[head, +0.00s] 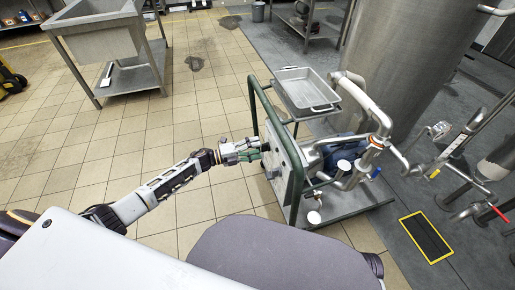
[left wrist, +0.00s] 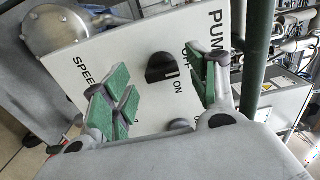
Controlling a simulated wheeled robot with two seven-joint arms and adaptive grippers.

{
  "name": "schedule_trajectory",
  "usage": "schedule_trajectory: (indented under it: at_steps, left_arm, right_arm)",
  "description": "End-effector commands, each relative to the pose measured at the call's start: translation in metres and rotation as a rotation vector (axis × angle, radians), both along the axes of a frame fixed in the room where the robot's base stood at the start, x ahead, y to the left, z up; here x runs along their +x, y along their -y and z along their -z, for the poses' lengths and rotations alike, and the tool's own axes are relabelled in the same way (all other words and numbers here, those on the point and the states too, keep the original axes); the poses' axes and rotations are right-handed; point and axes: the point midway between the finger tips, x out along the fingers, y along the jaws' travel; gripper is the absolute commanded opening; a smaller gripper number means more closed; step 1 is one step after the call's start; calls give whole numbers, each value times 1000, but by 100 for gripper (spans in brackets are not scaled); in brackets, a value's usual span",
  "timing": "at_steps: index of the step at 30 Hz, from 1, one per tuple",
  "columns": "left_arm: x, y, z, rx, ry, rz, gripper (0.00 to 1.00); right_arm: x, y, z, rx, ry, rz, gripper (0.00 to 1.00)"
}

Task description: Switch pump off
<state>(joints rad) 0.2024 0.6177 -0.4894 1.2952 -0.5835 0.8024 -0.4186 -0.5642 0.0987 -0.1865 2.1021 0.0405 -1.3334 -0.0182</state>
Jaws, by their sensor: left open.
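The pump's control panel (left wrist: 120,62) is a pale plate lettered PUMP and SPEED. Which setting the mark points to is hard to tell. My left gripper (left wrist: 166,92) is open, its green-padded fingers on either side of the knob, apart from it. In the head view the left gripper (head: 254,150) is close in front of the panel (head: 283,158) on the pump cart. My right gripper is not in view.
The cart's green frame (head: 297,190) stands around the panel edge, near my gripper. A large steel vessel (head: 410,60) stands beyond. Tiled floor to the left is mostly clear, up to a sink (head: 100,40).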

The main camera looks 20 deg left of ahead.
Motion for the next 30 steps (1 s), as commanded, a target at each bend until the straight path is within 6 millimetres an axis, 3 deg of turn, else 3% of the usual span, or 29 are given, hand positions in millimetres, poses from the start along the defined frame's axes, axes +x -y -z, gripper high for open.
schedule_trajectory:
  at_steps: [18, 30]
  left_arm:
    - [-45, -68, 0, 3, -1, -2, 59]
    - [-58, -87, -1, 1, 1, -1, 59]
  right_arm:
    - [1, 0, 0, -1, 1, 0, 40]
    - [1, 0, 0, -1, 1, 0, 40]
